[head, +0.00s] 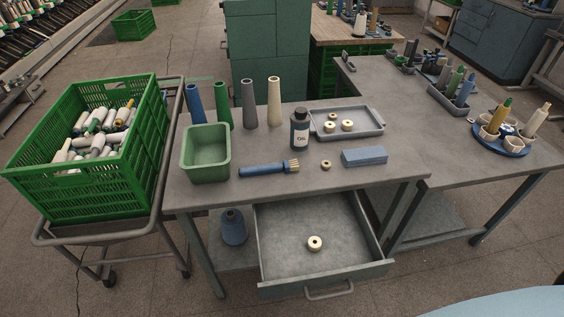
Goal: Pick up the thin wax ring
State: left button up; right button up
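Several small cream wax rings show in the head view. One ring (326,164) lies alone on the grey table, between the brush and the blue block, and looks a little smaller than the others. Three rings lie in the shallow grey tray (371,130): a back ring (334,117), a front left ring (330,126) and a front right ring (347,125). Another ring (315,243) lies on the floor of the open drawer (285,262). At this size I cannot tell for sure which ring is thin. Neither of my grippers is in view.
Around the lone ring are a dark oil bottle (300,130), a blue-handled brush (268,169) and a blue block (364,157). A green bin (206,153) and several upright cones stand left. The open drawer juts out in front. A green crate (70,170) stands on a cart.

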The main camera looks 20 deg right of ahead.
aim_at(325, 164)
jog(key=u, duration=1.15)
jog(key=k, duration=0.7)
jog(key=z, duration=1.15)
jog(key=i, duration=0.5)
